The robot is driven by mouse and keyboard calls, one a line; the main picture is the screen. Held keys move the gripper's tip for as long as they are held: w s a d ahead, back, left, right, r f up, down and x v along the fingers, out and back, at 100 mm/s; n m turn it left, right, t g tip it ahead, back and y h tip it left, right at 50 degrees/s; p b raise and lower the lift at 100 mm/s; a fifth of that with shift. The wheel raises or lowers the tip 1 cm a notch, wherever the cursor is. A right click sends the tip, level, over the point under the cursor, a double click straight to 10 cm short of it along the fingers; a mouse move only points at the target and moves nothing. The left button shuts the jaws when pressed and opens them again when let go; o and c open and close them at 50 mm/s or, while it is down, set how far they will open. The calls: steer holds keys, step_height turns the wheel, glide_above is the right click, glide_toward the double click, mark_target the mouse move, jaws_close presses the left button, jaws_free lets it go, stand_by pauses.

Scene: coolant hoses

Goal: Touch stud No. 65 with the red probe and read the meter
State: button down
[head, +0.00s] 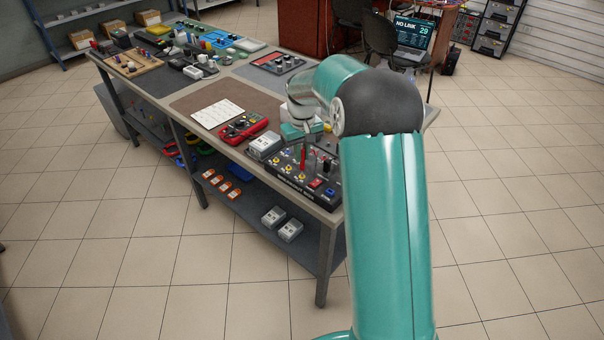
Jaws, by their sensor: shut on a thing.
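My gripper (304,145) is at the right end of the workbench, low over a dark panel (283,187) and partly hidden by my own arm. It is shut on the red probe (303,160), which points down toward the panel. I cannot tell whether the probe's tip touches anything. The panel carries several yellow and metal studs (288,176) along its front; their numbers are too small to read, so I cannot pick out No. 65. A red handheld meter (243,127) lies left of the panel; its display is unreadable here.
A grey-white box (264,146) stands between meter and panel. A white sheet (217,113) lies on a brown mat (189,101). A wooden tray (130,63) and other tools fill the bench's far left. Floor in front is clear. A laptop (411,35) stands behind.

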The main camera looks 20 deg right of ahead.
stand_by(0.4)
steer(key=shift+r, duration=3.5)
steer(key=shift+s, duration=0.15)
